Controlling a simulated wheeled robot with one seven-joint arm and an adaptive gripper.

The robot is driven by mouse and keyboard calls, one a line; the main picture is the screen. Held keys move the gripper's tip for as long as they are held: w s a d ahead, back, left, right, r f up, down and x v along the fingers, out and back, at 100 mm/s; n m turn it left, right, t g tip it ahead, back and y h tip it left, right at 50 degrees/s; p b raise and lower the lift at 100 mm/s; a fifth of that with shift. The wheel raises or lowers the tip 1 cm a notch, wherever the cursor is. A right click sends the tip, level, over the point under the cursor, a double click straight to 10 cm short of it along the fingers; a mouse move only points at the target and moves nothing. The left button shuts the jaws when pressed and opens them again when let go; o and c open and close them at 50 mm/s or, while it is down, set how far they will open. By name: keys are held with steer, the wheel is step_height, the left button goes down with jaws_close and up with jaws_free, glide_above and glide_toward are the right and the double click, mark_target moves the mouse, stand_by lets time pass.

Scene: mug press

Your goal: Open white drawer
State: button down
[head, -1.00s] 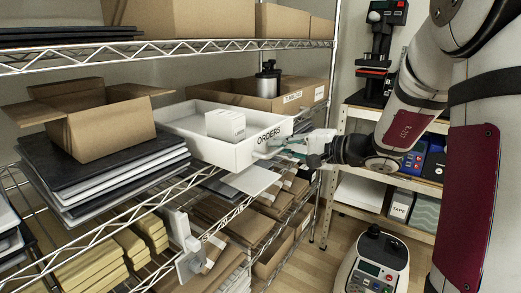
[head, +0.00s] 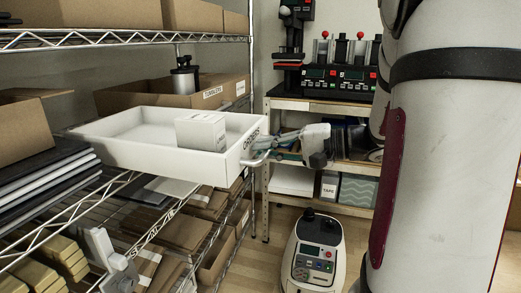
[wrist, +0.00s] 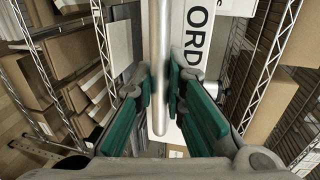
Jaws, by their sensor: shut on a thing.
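The white drawer (head: 118,151), marked ORDERS on its front, sticks out from the wire shelf in the head view. A white box (head: 201,132) stands inside it. The drawer's bar handle (head: 252,162) is on its front; in the wrist view the metal handle (wrist: 160,30) runs between my green finger pads. My gripper (head: 272,153) is at the drawer front, shut on the handle; it also shows in the wrist view (wrist: 159,92). The lettered drawer front (wrist: 200,45) is just beyond the fingers.
A cardboard box (head: 22,128) on stacked dark trays (head: 45,180) is left of the drawer. Below are shelves with cartons (head: 185,230). A shelf post (head: 251,60) stands behind. A white machine (head: 313,255) is on the floor, right. A bench with devices (head: 335,75) is at the back.

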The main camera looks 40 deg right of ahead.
steer(key=shift+f, duration=0.1)
steer(key=c, duration=1.6)
jaws_free()
steer(key=shift+c, duration=0.2)
steer(key=v, duration=1.2)
